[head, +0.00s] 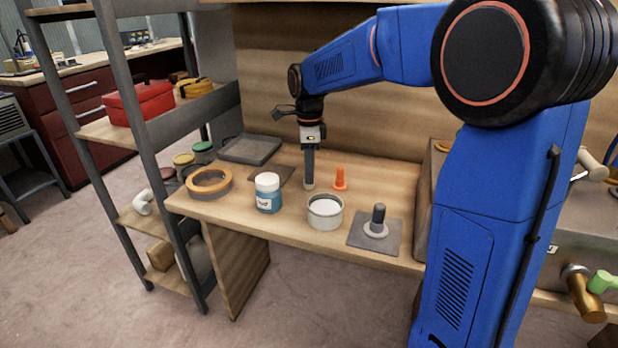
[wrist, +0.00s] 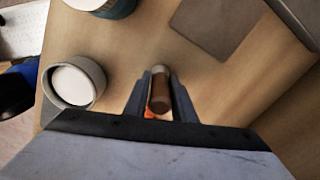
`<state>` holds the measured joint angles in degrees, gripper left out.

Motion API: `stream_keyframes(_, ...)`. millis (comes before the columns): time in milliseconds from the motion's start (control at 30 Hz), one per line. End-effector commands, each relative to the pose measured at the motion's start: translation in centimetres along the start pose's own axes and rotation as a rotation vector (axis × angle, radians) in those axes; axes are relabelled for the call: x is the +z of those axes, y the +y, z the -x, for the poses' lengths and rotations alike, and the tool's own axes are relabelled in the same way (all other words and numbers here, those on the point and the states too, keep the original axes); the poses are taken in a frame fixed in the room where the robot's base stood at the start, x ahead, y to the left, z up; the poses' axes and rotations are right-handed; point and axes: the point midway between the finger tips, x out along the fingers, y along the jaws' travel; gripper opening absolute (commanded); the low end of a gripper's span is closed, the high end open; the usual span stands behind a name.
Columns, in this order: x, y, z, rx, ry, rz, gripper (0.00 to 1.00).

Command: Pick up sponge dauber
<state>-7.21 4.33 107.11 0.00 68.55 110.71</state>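The sponge dauber (wrist: 160,92) stands between the fingers of my gripper (wrist: 161,90) in the wrist view, a brown handle with a pale end. The fingers lie close along both its sides; I cannot tell whether they press on it. In the head view my gripper (head: 309,168) points straight down at the workbench, and the dauber's pale lower end (head: 309,186) shows just under the fingertips, at or very near the bench top. The fingers hide most of the dauber there.
An orange cone-shaped piece (head: 340,180) stands close right of my gripper. A round white-filled tin (head: 325,213), a blue-labelled jar (head: 267,195) and a tape roll (head: 209,183) are nearby. A grey plate with a peg (head: 376,228) lies front right. A grey tray (head: 250,149) is behind left.

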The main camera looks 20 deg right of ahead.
Motion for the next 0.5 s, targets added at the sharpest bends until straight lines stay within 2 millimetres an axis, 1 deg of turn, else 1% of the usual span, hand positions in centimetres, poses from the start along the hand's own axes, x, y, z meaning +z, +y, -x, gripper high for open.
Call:
stream_keyframes(33, 0.0, 0.0, 0.0, 0.0, 0.0, 0.0, 0.1)
stream_keyframes(67, 0.0, 0.0, 0.0, 0.0, 0.0, 0.0, 0.03)
stream_keyframes(100, 0.0, 0.0, 0.0, 0.0, 0.0, 0.0, 0.0)
stream_keyframes(367, 0.0, 0.0, 0.1, 0.0, 0.0, 0.0, 0.0)
stream_keyframes(500, 0.0, -0.1, 1.2, -0.003, -0.001, 0.0, 0.0)
